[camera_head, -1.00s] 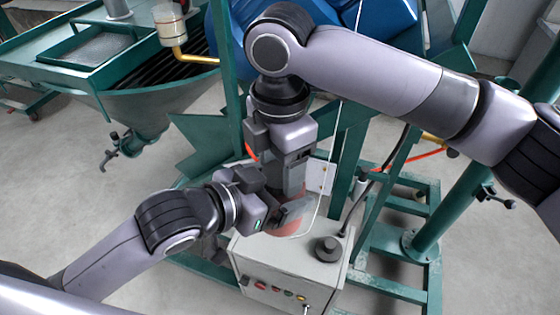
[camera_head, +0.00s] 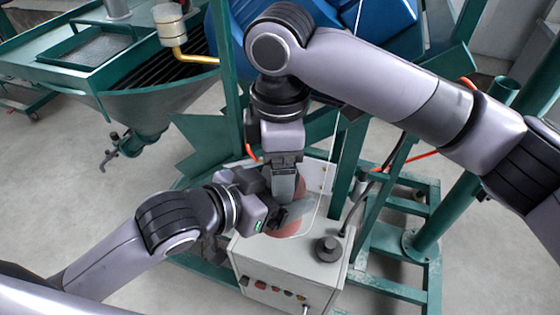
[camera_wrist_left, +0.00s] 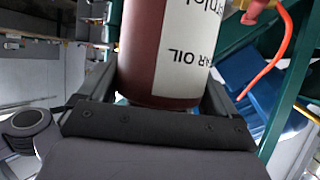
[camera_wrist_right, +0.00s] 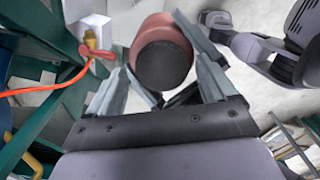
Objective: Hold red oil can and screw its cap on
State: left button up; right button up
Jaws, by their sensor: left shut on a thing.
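The red oil can (camera_head: 288,228) is held over the grey control box, partly hidden by my grippers. In the left wrist view its red body and white label (camera_wrist_left: 186,50) fill the space between the fingers. My left gripper (camera_head: 275,212) is shut on the can's body from the side. My right gripper (camera_head: 284,188) points down at the can's top. In the right wrist view the can (camera_wrist_right: 165,30) shows a dark round top (camera_wrist_right: 163,66), which may be the cap. The right fingers (camera_wrist_right: 163,84) stand apart on either side of it; contact is not clear.
The grey control box (camera_head: 285,262) with buttons and a black knob (camera_head: 328,248) stands below the grippers. Green frame posts (camera_head: 345,165) rise close behind. An orange hose (camera_wrist_right: 62,82) runs near the right gripper. A green hopper (camera_head: 150,100) is at left; the floor there is clear.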

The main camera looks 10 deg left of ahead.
jog(key=shift+r, duration=2.25)
jog(key=shift+c, duration=0.4)
jog(key=shift+c, duration=1)
jog(key=n, duration=0.2)
jog(key=r+n, duration=0.1)
jog(key=n, duration=0.2)
jog(key=shift+r+n, duration=0.25)
jog(key=shift+n, duration=0.05)
jog(key=n, duration=0.3)
jog(key=shift+r, duration=0.4)
jog(key=n, duration=0.2)
jog(key=r+n, duration=0.1)
jog(key=n, duration=0.1)
jog(key=shift+r, duration=0.1)
